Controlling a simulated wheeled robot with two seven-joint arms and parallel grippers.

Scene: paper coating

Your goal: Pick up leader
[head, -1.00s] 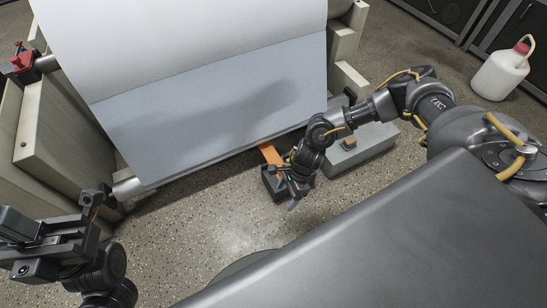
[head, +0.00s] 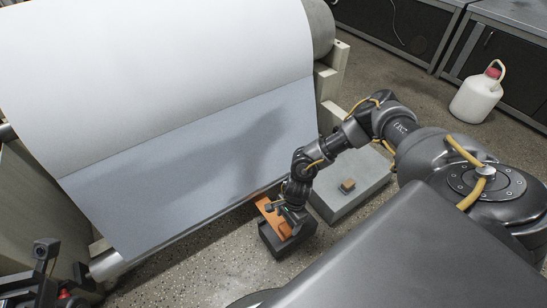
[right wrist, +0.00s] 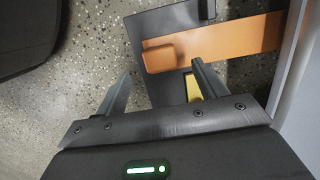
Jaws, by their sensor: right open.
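The leader appears to be the orange strip (head: 266,206), which runs from under the paper roll's lower edge onto a dark box (head: 270,241) on the floor. In the right wrist view the strip (right wrist: 225,40) ends in a thicker orange block (right wrist: 160,57). My right gripper (head: 286,218) is over the box. In the right wrist view its open fingers (right wrist: 162,85) point toward the strip, one finger close to its near edge, with nothing held between them. My left gripper (head: 47,252) shows only partly at the lower left, and its jaws are unclear.
A large roll of white paper (head: 170,70) on a frame fills the left and middle. A white jug (head: 476,98) stands at the back right.

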